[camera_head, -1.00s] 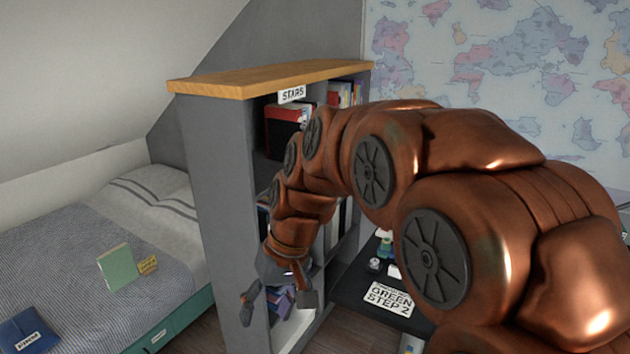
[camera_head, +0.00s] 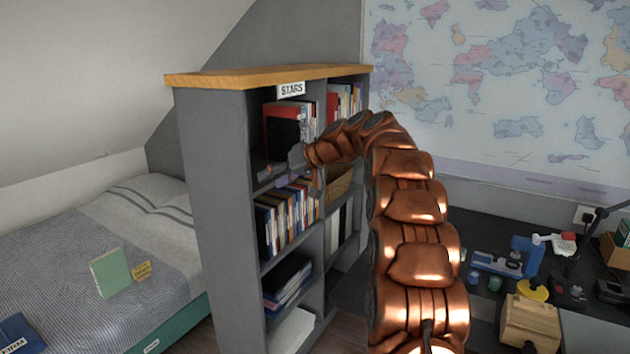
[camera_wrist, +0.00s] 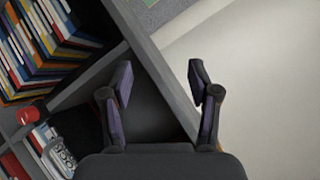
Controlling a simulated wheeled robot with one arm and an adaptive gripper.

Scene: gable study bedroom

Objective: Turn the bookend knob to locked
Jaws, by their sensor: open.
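My gripper (camera_head: 276,175) is open and empty at the front of the bookcase's upper left compartment, under the STARS sign (camera_head: 291,89). In the wrist view, my gripper (camera_wrist: 160,72) has its two fingers spread over a grey bookcase panel edge. A dark block with a red edge (camera_head: 283,128) stands in that compartment beside several books. In the wrist view, a small red rounded piece (camera_wrist: 28,115) and a grey rounded part with markings (camera_wrist: 60,155) lie left of my fingers. I cannot tell whether either is the bookend knob, or its setting.
The bookcase (camera_head: 205,170) has shelf boards and an upright side panel close to my gripper. Books (camera_head: 285,220) fill the shelf below. A bed (camera_head: 90,260) lies left. A dark desk (camera_head: 480,230) with several objects stands right.

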